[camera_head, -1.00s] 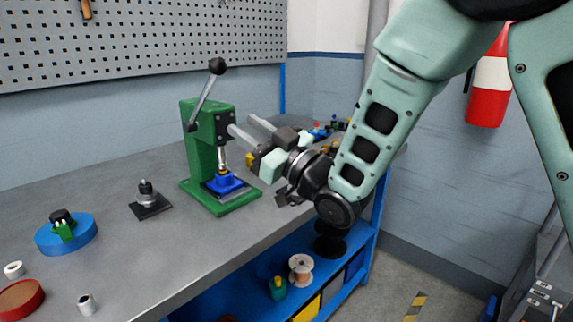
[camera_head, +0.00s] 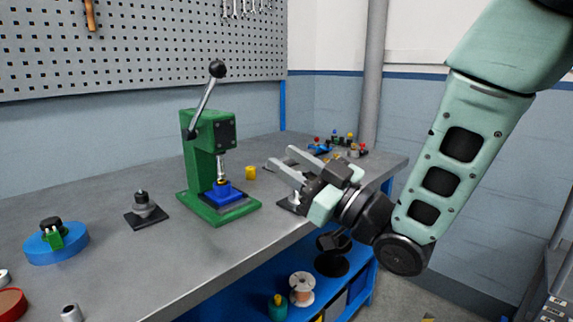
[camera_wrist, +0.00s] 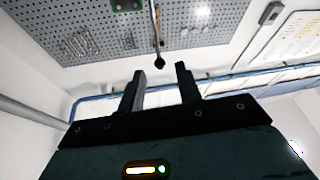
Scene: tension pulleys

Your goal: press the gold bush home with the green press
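The green press (camera_head: 200,155) stands on the bench, its black-knobbed lever (camera_head: 205,98) raised. A blue holder (camera_head: 223,193) sits on the press base directly under the silver ram (camera_head: 221,168). My gripper (camera_head: 279,157) is open and empty, right of the press. Its parted fingers (camera_wrist: 160,75) also show in the wrist view.
A dark plate with a grey post (camera_head: 145,208) and a blue disc with a green part (camera_head: 56,243) lie left of the press. Small coloured parts (camera_head: 340,143) stand at the far right of the bench. The pegboard (camera_head: 150,40) is behind.

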